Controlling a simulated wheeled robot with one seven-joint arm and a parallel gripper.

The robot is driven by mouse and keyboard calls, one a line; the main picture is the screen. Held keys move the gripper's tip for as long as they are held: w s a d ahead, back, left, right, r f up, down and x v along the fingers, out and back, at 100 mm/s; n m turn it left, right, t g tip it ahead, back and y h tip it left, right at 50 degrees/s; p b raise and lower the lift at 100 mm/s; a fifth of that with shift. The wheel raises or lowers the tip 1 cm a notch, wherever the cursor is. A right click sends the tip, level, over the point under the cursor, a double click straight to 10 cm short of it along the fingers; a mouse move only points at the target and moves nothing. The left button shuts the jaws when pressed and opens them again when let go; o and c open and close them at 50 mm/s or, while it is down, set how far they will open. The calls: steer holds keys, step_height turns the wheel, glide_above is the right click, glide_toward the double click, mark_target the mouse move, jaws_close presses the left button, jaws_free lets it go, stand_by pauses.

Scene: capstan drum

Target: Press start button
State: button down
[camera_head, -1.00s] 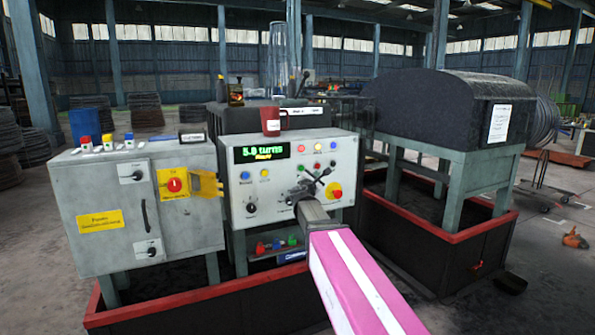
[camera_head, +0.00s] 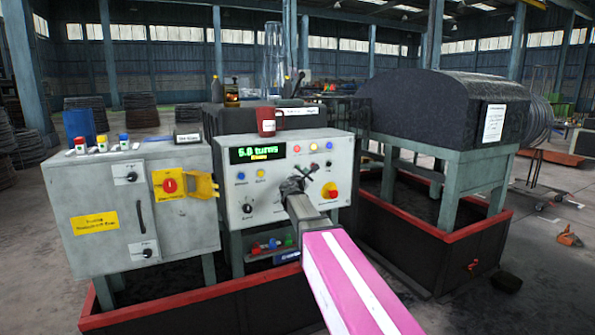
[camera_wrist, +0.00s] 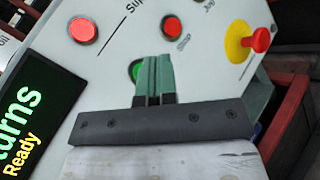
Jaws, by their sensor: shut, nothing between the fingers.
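My gripper (camera_head: 291,187) is shut and empty in front of the control panel (camera_head: 236,205). In the wrist view my closed fingers (camera_wrist: 155,75) point at the panel, just right of a green button (camera_wrist: 135,70) and partly covering it. Its label is not visible, and I cannot tell whether the fingertips touch it. A red button (camera_wrist: 172,27) labelled Stop sits above and right of the fingers. Another red button (camera_wrist: 82,30) is at upper left. In the head view my gripper hides the green button.
A red emergency knob on a yellow base (camera_wrist: 250,41) stands out at the right. A lit display (camera_wrist: 30,120) reading "turns, Ready" lies left. A red mug (camera_head: 266,122) stands on top of the panel. A grey cabinet (camera_head: 95,195) stands left, with a yellow switch plate (camera_head: 170,186).

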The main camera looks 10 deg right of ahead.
steer(key=shift+w+a, duration=0.25)
steer(key=shift+w, duration=0.55)
steer(key=shift+w+a, duration=0.25)
steer(key=shift+w, duration=0.55)
steer(key=shift+w, duration=0.1)
stand_by(0.7)
steer(key=shift+w+a, duration=0.15)
steer(key=shift+w, duration=0.15)
